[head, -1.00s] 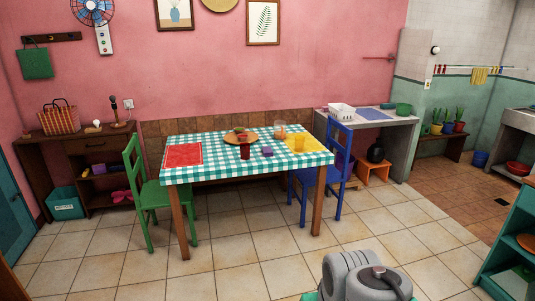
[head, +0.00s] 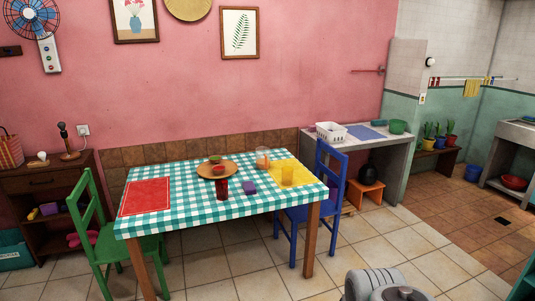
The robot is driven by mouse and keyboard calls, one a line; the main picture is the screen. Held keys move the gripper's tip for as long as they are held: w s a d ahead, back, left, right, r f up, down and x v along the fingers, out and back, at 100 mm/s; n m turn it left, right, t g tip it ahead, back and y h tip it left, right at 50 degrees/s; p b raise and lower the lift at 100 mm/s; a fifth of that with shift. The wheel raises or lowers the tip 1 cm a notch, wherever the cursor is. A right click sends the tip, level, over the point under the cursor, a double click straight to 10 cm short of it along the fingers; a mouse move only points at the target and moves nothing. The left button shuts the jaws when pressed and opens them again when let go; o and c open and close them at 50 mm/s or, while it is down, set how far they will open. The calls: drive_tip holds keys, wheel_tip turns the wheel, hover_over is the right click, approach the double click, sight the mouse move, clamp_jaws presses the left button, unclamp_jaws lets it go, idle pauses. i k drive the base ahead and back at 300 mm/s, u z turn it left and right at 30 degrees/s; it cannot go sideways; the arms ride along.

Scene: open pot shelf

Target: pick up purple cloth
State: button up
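A small purple block-like thing (head: 249,188), which may be the folded purple cloth, lies on the checkered tablecloth near the front middle of the table. It is just right of a dark red cup (head: 222,189). Another small purple thing (head: 48,209) is on the shelf of the brown cabinet at the left, too small to tell what it is. My gripper is not in view; only a grey part of my own body shows at the bottom right.
A green chair (head: 95,225) stands left, a blue chair (head: 327,190) right. Tiled floor in front is clear.

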sight(249, 186)
drive_tip(key=u, duration=0.25)
drive_tip(key=i, duration=2.5)
drive_tip(key=u, duration=1.1)
drive_tip(key=i, duration=0.75)
drive_tip(key=u, duration=0.3)
